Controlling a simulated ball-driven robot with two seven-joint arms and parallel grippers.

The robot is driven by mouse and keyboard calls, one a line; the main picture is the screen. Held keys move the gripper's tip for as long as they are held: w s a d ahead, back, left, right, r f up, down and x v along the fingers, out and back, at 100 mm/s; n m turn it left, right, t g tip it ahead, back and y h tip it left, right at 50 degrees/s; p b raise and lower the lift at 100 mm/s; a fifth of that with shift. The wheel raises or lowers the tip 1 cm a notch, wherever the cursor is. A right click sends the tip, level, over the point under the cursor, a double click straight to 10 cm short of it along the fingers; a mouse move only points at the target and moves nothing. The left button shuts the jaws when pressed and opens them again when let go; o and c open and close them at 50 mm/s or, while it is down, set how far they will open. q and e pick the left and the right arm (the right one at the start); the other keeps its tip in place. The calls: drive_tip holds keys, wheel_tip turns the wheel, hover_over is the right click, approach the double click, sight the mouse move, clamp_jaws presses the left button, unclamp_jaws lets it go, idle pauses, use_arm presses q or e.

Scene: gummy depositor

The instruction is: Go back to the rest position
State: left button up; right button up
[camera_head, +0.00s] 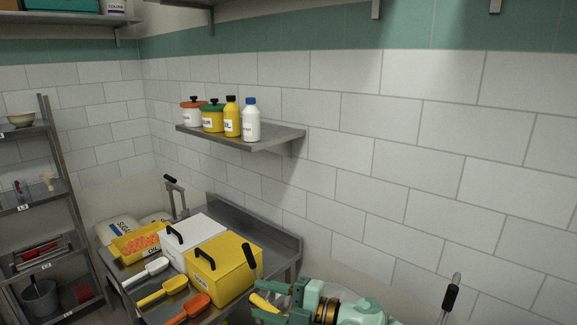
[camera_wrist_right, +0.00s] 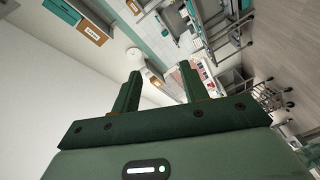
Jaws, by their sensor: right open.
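My right gripper (camera_head: 266,299) is at the bottom centre of the head view, beside the right end of the steel table. Its green fingers also show in the right wrist view (camera_wrist_right: 160,88), spread apart with nothing between them. In the head view a yellow piece (camera_head: 263,302) shows near the fingers; I cannot tell what it belongs to. My left gripper is in neither view.
The steel table (camera_head: 287,246) holds a yellow box (camera_head: 222,272), a white box (camera_head: 190,240), a yellow tray (camera_head: 128,246) and white, yellow and orange scoops (camera_head: 190,309). A wall shelf (camera_head: 270,143) with several bottles hangs above. A rack (camera_head: 62,190) stands left.

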drive_tip(key=s+d+f+m+t+h, duration=0.1)
drive_tip(key=s+d+m+t+h, duration=0.1)
drive_tip(key=d+m+t+h, duration=0.5)
drive_tip(key=s+d+f+m+t+h, duration=0.2)
drive_tip(key=s+d+m+t+h, duration=0.15)
drive_tip(key=d+m+h, duration=0.65)
drive_tip(key=s+d+f+m+g+h, duration=0.2)
drive_tip(key=s+d+f+g, duration=0.3)
drive_tip(key=s+d, duration=0.35)
drive_tip(key=s+d+f+m+g+h, duration=0.15)
drive_tip(key=s+d+f+g, duration=0.3)
drive_tip(key=s+d, duration=0.45)
drive_tip(key=s+a+f+g+y+b, duration=0.1)
drive_tip(key=s+a+f+b, duration=0.3)
drive_tip(key=f, duration=1.4)
drive_tip(key=w+a+f+g+y+b, duration=0.15)
drive_tip(key=f+b, duration=0.55)
drive_tip(key=f, duration=1)
drive_tip(key=s+f+m+g+y+b, duration=0.1)
drive_tip(key=s+f+b, duration=0.4)
drive_tip(key=s+f, duration=0.6)
drive_tip(key=s+f+m+g+b, duration=0.2)
drive_tip(key=s+f+b, duration=0.3)
drive_tip(key=s+f, duration=0.6)
wheel_tip(320, 180, down, 7)
drive_tip(key=shift+r+g+y, duration=0.2)
drive_tip(key=shift+g+y, duration=0.15)
drive_tip(key=shift+y, duration=0.05)
drive_tip(key=shift+s+d, duration=0.1)
